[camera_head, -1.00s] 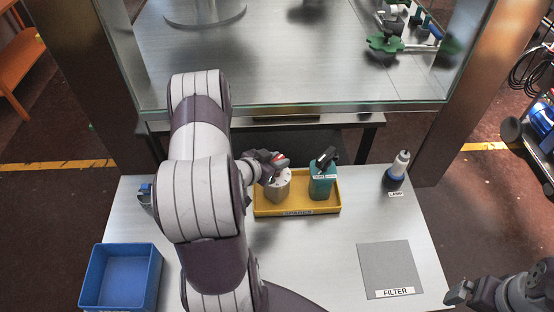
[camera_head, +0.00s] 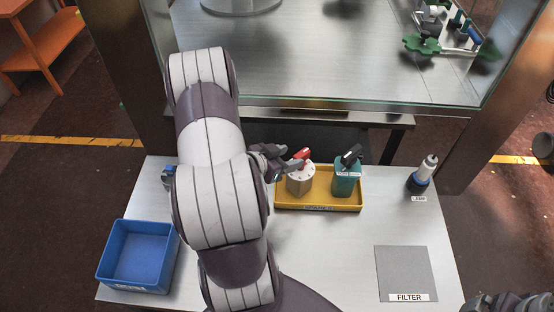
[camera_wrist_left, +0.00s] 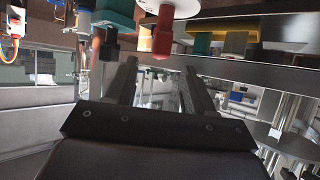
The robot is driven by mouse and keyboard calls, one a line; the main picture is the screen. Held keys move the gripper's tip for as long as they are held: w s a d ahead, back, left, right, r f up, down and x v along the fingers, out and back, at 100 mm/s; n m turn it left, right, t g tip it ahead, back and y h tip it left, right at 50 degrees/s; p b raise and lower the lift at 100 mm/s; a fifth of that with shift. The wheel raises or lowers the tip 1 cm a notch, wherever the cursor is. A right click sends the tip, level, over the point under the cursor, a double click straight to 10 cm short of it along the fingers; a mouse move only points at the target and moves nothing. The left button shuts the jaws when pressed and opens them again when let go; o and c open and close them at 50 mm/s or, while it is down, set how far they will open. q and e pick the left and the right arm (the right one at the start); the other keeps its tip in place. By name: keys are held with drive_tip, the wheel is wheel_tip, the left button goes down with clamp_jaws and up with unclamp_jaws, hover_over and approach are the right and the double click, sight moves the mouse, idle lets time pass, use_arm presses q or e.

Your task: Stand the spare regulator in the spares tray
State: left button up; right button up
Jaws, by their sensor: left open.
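The spares tray (camera_head: 318,207) is a yellow tray near the back of the table. A grey cylinder with a pale round top and a red knob, apparently the spare regulator (camera_head: 300,184), stands upright in its left half. My left gripper (camera_head: 284,156) is open just left of the red knob, not holding it. In the left wrist view the red knob (camera_wrist_left: 162,38) shows beyond the gap between the open fingers (camera_wrist_left: 158,72). My right gripper (camera_head: 490,303) shows only partly at the bottom right corner; its jaws are unclear.
A teal block with a black top (camera_head: 346,180) stands in the tray's right half. A blue bin (camera_head: 110,272) is at the table's left. The grey FILTER mat (camera_head: 405,270) is bare. A glass-fronted cabinet (camera_head: 330,60) is behind.

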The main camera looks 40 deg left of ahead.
use_arm(q)
drive_tip(key=v, duration=0.5)
drive_tip(key=w+d+r+g+y, duration=0.1)
drive_tip(key=w+d+g+y, duration=0.1)
drive_tip(key=w+d+g, duration=0.3)
drive_tip(key=s+d+r+g, duration=0.1)
drive_tip(key=s+d+g, duration=0.2)
drive_tip(key=d, duration=0.4)
drive_tip(key=s+d+r+n+g+h, duration=0.1)
drive_tip(key=s+d+r+g, duration=0.1)
drive_tip(key=s+d, duration=0.2)
drive_tip(key=d, duration=0.3)
drive_tip(key=shift+s+r+g, duration=0.3)
drive_tip(key=shift+s+g, duration=0.1)
